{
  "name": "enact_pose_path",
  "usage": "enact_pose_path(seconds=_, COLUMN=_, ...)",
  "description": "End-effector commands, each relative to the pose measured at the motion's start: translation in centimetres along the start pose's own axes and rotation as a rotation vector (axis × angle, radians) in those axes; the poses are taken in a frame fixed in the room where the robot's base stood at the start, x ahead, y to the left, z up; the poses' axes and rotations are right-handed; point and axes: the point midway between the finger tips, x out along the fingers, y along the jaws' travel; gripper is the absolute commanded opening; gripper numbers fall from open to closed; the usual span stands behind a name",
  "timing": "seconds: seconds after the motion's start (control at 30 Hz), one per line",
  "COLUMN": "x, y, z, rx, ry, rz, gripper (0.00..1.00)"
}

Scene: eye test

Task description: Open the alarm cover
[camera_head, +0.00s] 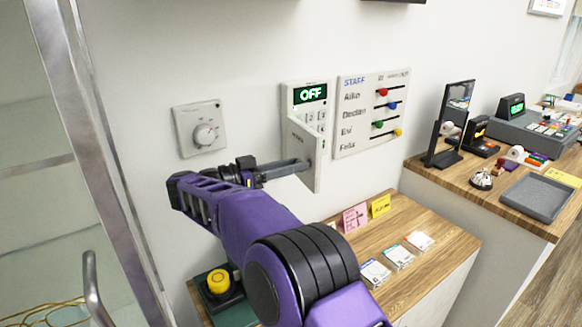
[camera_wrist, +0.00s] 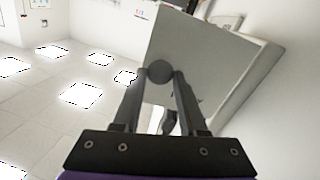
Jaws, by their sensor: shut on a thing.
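The alarm panel (camera_head: 291,97) is a white wall box with a lit green "OFF" display (camera_head: 311,93) and keys partly visible below it. Its white cover (camera_head: 301,138) stands out from the wall at an angle, so it is at least partly open. My gripper (camera_head: 305,164) reaches it from the left and is shut at the cover's front. In the wrist view, my gripper (camera_wrist: 160,78) has its two fingers around a round grey knob (camera_wrist: 160,70) on the cover (camera_wrist: 205,52). The cover hides part of the keypad.
A dial thermostat (camera_head: 204,130) is on the wall at left, and a staff board (camera_head: 365,110) with coloured sliders is close at right. Below is a wooden counter (camera_head: 440,240) with cards and a yellow button (camera_head: 218,281). A metal-framed glass door (camera_head: 85,130) stands at left.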

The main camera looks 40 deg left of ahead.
Motion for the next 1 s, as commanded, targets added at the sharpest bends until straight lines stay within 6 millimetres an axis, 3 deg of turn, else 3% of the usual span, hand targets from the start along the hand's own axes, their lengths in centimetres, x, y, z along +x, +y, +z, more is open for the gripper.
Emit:
enact_pose_path(seconds=0.37, x=0.0, y=0.0, z=-0.3, rx=0.004, ry=0.005, rz=0.000, gripper=0.00)
enact_pose_path(seconds=0.4, x=0.0, y=0.0, z=-0.3, rx=0.004, ry=0.005, rz=0.000, gripper=0.49)
enact_pose_path(seconds=0.53, x=0.0, y=0.0, z=-0.2, rx=0.002, ry=0.003, rz=0.000, gripper=0.72)
enact_pose_path(seconds=0.87, x=0.0, y=0.0, z=-0.3, rx=0.002, ry=0.001, rz=0.000, gripper=0.72)
enact_pose_path(seconds=1.0, x=0.0, y=0.4, z=-1.8, rx=0.005, ry=0.001, rz=0.000, gripper=0.72)
